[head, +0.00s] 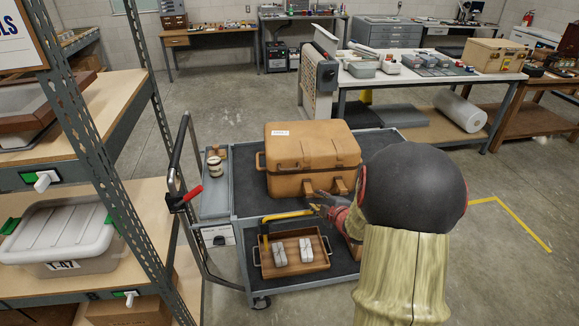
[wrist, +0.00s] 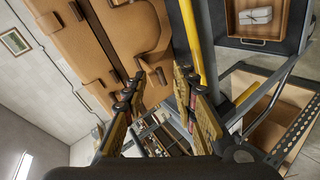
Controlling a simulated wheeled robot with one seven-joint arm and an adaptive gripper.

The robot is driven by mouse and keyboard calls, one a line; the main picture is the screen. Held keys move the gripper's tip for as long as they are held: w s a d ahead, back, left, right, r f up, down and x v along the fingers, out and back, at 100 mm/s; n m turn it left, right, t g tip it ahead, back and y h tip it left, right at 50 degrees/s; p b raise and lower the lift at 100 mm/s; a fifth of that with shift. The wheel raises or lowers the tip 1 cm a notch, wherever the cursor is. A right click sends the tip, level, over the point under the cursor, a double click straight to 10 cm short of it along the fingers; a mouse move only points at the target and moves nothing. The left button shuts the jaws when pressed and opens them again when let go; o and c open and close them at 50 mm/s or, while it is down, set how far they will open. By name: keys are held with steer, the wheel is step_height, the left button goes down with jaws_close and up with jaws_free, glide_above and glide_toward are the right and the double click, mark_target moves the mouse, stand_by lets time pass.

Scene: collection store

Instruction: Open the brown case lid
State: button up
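The brown case (head: 312,160) stands on the top deck of a grey cart, with its lid closed and a small white label on top. Its front has two strap-like latches, and a handle shows at its left side. My gripper (head: 318,204) is at the case's front, near the lower edge by the latches. In the wrist view the brown case (wrist: 95,45) fills the upper left. My gripper (wrist: 158,78) has its fingers spread, with part of the case's front fittings between or just beyond the tips. I cannot tell whether they touch. My arm hides the case's lower right front.
The cart's lower shelf holds a wooden tray (head: 264,259) with white wrapped items. A yellow bar (head: 290,214) runs along the cart's front, close to my gripper. A jar (head: 215,166) stands left of the case. A shelving rack (head: 105,180) is at the left. Open floor lies right.

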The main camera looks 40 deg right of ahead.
mark_target(291, 170)
steer(key=w+a+r+n+t+y, duration=0.25)
steer(key=w+r+n+t, duration=0.2)
steer(key=r, duration=0.35)
steer(key=shift+n+g+h, duration=0.35)
steer(key=shift+n+h, duration=0.1)
steer(key=shift+n, duration=0.1)
steer(key=shift+a+b+x, duration=0.15)
steer(key=shift+b+x, duration=0.35)
steer(key=shift+x, duration=1.5)
steer(key=shift+a+b+x, duration=0.1)
steer(key=shift+b+x, duration=0.4)
steer(key=shift+x, duration=1.5)
steer(key=shift+c, duration=0.8)
jaws_close()
